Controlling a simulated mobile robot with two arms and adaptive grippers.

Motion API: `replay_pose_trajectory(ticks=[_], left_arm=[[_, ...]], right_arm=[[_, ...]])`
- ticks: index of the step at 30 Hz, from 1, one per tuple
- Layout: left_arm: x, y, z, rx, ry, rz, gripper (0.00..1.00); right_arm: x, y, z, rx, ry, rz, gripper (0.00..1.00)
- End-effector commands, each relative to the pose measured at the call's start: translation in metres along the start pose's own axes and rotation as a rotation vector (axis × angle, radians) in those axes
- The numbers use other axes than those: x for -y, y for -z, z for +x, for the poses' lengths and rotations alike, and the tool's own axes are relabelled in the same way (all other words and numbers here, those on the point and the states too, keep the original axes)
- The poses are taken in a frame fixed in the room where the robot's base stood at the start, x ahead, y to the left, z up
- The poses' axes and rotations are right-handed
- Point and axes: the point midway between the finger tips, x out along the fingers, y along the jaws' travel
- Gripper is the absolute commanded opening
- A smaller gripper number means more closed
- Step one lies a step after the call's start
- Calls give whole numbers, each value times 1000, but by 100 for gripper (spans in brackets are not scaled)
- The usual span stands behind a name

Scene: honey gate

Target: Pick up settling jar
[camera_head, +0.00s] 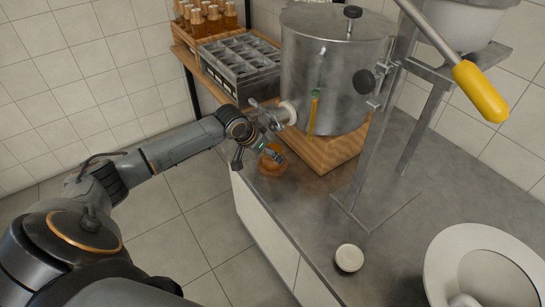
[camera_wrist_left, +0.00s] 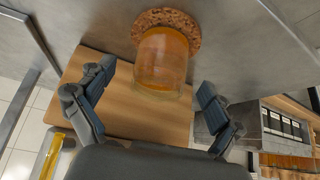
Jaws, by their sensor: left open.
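The settling jar, a glass jar with amber honey (camera_head: 273,163), stands on the grey counter at the foot of the steel tank (camera_head: 330,75), partly hidden by my left gripper. In the left wrist view the jar (camera_wrist_left: 163,62) appears upside down against a round cork mat (camera_wrist_left: 165,17). My left gripper (camera_head: 266,149) is open; in the wrist view its fingers (camera_wrist_left: 155,82) are spread on either side of the jar's near end. I see no finger touching the glass. My right gripper is not in view.
The tank stands on a wooden board (camera_head: 322,152), with its spout close above my left wrist. A grey crate (camera_head: 240,65) and several bottles (camera_head: 207,20) stand behind. A metal stand, a yellow-handled lever (camera_head: 480,92), a white lid (camera_head: 349,258) and a white bowl (camera_head: 440,262) are to the right.

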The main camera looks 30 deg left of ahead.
Motion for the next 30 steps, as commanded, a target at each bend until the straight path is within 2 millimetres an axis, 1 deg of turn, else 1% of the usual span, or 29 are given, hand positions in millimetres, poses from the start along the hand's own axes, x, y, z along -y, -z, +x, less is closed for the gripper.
replay_pose_trajectory(ticks=[6,9,12,17,18,23,24,26,27,29,30], left_arm=[[1,-3,33,1,-1,-3,92],[1,-3,44,1,0,-1,92],[1,-3,48,0,0,0,92],[2,-3,48,0,1,0,92],[2,-3,48,0,0,0,90],[2,-3,48,1,0,0,57],[2,-3,48,1,0,0,49],[2,-3,48,1,0,0,37],[2,-3,48,1,0,0,29],[1,-4,48,1,0,0,17],[2,-2,47,-2,0,0,17]], right_arm=[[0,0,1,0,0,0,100],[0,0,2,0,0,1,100],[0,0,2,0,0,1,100],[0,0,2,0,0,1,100],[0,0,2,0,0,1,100],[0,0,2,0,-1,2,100],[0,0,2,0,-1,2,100],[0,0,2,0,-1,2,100],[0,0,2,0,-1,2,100],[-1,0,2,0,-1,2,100],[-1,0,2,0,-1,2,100]])
